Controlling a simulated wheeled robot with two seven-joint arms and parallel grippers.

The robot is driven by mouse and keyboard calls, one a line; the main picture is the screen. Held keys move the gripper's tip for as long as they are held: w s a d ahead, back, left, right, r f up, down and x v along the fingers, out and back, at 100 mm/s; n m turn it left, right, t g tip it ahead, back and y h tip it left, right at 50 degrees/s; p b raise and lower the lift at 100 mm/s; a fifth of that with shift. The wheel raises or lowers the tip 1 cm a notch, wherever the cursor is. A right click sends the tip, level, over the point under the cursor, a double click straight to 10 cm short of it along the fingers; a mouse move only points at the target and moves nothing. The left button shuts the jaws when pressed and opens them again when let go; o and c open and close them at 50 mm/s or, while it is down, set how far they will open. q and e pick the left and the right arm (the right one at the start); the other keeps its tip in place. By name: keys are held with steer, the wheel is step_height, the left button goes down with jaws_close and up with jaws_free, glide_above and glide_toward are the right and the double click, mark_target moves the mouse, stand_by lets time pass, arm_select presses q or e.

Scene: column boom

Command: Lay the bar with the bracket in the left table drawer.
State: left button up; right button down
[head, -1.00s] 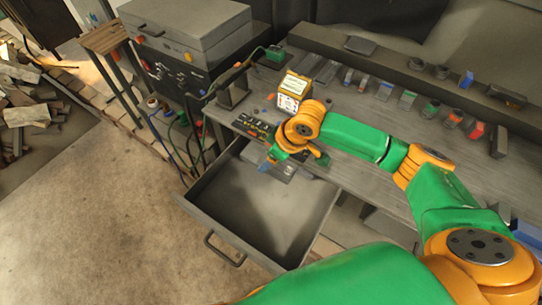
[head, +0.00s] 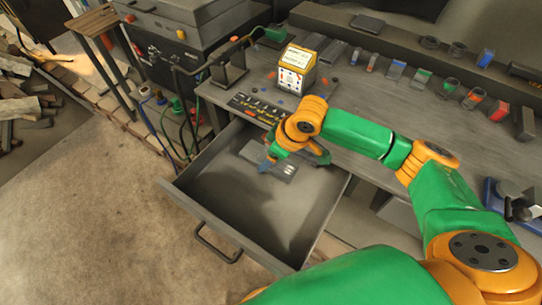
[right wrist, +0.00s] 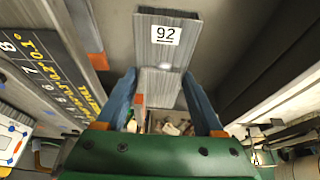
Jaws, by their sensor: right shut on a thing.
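The grey bar (head: 252,152) shows at the back end of the open left table drawer (head: 218,222), partly hidden by my right gripper (head: 291,164). In the right wrist view the bar (right wrist: 164,58) is a flat grey piece with a white "92" label, running between the blue fingers of my right gripper (right wrist: 165,108). The gripper is shut on it. I cannot make out the bracket clearly, nor tell whether the bar touches the drawer floor. The rest of the drawer is empty. My left gripper is not in view.
The workbench (head: 345,105) is behind the drawer, with a dark marked strip (head: 262,108) near its edge and a yellow-white box (head: 297,70) on it. A grey machine (head: 175,50) with cables stands at the left. The floor in front is clear.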

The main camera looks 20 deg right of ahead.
steer(key=shift+f+b, duration=3.05)
steer(key=shift+b, duration=0.35)
steer(key=shift+f, duration=0.3)
steer(key=shift+f+b, duration=0.4)
steer(key=shift+f, duration=1.05)
